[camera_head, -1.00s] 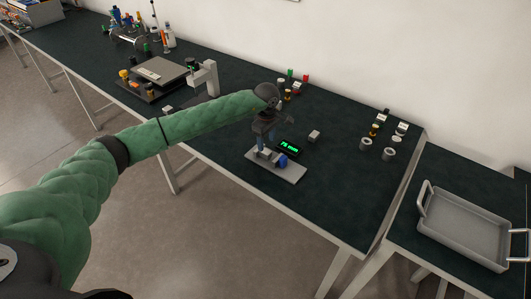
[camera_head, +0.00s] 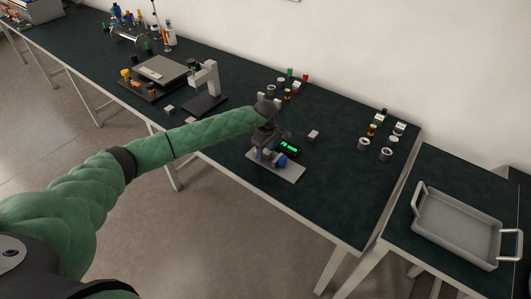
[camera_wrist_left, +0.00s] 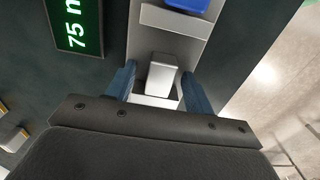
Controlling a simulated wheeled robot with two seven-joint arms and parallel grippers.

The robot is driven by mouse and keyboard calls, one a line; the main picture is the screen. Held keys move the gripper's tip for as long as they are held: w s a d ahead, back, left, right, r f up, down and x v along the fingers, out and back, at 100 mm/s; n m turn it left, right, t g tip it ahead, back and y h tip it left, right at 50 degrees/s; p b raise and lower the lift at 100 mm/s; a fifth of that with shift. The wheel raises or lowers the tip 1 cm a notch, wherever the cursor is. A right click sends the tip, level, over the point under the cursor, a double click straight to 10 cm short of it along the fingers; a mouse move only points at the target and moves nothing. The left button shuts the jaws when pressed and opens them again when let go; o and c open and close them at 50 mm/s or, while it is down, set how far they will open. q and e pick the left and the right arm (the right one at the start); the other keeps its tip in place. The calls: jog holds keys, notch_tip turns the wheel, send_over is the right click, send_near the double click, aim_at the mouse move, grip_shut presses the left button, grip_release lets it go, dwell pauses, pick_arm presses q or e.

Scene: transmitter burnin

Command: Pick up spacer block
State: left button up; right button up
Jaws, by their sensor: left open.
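The silver-grey spacer block (camera_wrist_left: 162,72) stands upright on a flat metal plate (camera_head: 288,174) in the left wrist view. My left gripper (camera_head: 264,154) is low over the left part of that plate. In the left wrist view its two blue fingers (camera_wrist_left: 158,84) are open, one on each side of the block, with narrow gaps that look clear. The block is mostly hidden by the gripper in the head view. My right gripper is not in view.
A blue part (camera_head: 281,160) sits on the same plate, beside a green-lit display (camera_head: 289,147). A small pale block (camera_head: 313,135) lies behind it. A grey tray (camera_head: 455,237) stands on the right-hand table. The dark bench to the plate's right is clear.

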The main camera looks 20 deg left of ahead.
pick_arm(q)
jog(key=shift+c, duration=0.4)
grip_shut()
jog(key=shift+r, duration=0.1)
